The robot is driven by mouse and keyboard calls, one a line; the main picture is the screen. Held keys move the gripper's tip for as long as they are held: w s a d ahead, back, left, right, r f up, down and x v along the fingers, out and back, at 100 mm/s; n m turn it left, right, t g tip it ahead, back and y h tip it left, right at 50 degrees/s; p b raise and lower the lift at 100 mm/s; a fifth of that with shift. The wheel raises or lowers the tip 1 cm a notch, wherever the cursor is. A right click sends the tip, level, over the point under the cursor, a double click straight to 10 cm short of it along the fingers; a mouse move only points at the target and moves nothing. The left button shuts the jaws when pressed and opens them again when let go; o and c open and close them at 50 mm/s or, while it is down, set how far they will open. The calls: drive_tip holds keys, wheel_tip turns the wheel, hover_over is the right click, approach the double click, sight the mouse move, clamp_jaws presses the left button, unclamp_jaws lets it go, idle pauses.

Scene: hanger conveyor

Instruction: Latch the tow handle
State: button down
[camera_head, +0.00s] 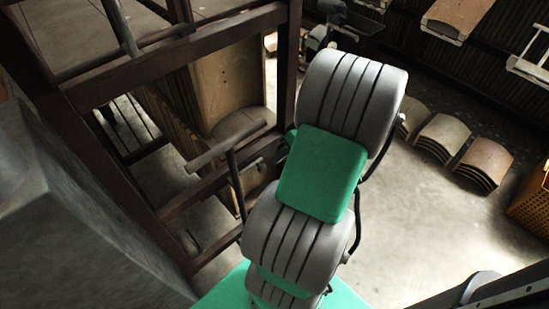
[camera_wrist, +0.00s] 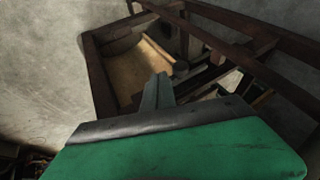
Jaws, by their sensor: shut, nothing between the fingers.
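A T-shaped handle, which looks like the tow handle (camera_head: 226,146), stands left of my arm in the head view. Its bar slants up to the right on a thin dark upright stem, beside a dark metal frame (camera_head: 180,52). Its latch cannot be made out. My gripper (camera_wrist: 160,78) shows in the wrist view as narrow grey fingers, closed together and empty. The frame (camera_wrist: 100,75) lies beyond the fingertips there, around a tan panel (camera_wrist: 145,72). I cannot tell the handle apart from the dark bars in that view. My arm hides the gripper in the head view.
Stacks of curved tan pieces (camera_head: 442,137) lie on the concrete floor to the right. An orange crate (camera_head: 533,200) stands at the right edge. The floor (camera_head: 420,235) between my arm and these is clear. Frame bars stand close on the left.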

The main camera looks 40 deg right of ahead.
drive_tip(key=d+p+v, duration=0.1)
drive_tip(key=p+v, duration=0.2)
drive_tip(key=v, duration=0.8)
drive_tip(key=shift+d+f, duration=0.2)
drive_tip(key=shift+d, duration=0.1)
drive_tip(key=shift+w, duration=0.15)
